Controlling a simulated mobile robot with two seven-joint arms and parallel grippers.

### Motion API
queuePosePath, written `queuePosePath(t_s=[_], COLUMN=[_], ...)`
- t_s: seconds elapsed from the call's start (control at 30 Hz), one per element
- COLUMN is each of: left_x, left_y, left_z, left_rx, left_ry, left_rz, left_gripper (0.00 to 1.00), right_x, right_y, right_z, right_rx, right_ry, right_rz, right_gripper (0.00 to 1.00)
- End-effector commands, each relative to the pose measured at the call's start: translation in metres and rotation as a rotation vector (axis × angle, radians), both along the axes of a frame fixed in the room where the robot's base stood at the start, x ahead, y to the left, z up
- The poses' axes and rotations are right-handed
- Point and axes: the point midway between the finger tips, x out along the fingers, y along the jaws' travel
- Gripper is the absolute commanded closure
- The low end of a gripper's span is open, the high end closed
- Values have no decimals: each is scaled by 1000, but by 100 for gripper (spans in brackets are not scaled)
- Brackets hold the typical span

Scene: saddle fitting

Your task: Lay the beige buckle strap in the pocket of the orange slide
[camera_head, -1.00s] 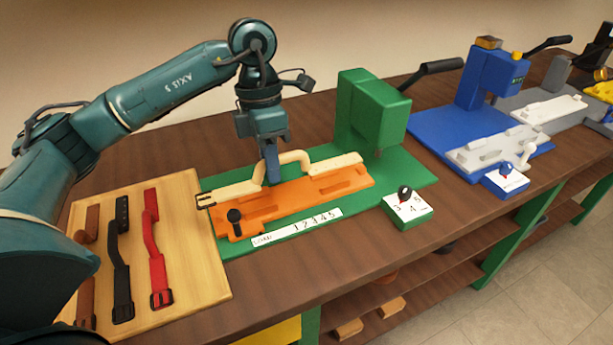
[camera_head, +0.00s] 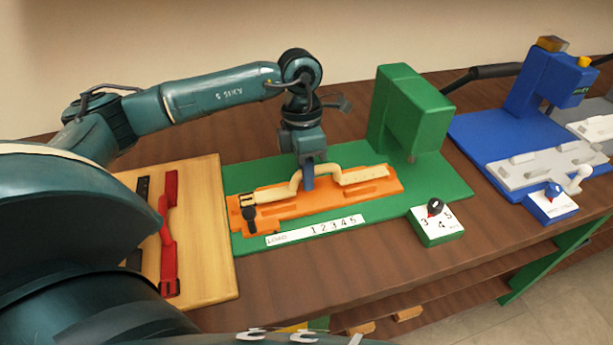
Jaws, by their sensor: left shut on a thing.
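The beige buckle strap (camera_head: 351,178) lies lengthwise along the orange slide (camera_head: 330,203), with its dark-framed buckle over the slide's left end and its middle bent up in an arch. My left gripper (camera_head: 308,186) is shut on the strap at this arch, pointing down over the slide. The strap's outer parts are at or just above the slide's top; I cannot tell whether they rest in the pocket. The slide sits on the green base plate (camera_head: 280,170). My right gripper is not in view.
A green press block (camera_head: 408,115) stands behind the slide's right end. A dial box (camera_head: 436,222) is at front right. A wooden board (camera_head: 205,225) with a red strap (camera_head: 168,245) lies left. A blue press (camera_head: 545,90) stands further right.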

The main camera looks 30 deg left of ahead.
Motion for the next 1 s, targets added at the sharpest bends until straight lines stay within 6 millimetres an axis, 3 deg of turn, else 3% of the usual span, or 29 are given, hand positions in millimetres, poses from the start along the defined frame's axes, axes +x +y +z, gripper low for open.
queuePosePath(t_s=[0.13, 0.47, 0.5, 0.73, 1.0], left_x=[0, 0, 0, 0, 0], left_y=[0, 0, 0, 0, 0], left_z=[-17, -21, -20, -20, -18], left_rx=[0, -1, 0, 0, 0], left_ry=[1, -1, 0, 0, 0], left_rz=[0, 0, 0, 0, 0], left_gripper=[100, 100, 82, 63, 62], right_x=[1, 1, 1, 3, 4], right_y=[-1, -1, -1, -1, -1], right_z=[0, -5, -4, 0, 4], right_rx=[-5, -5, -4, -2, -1], right_ry=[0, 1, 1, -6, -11], right_rz=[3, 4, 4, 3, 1], right_gripper=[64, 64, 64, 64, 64])
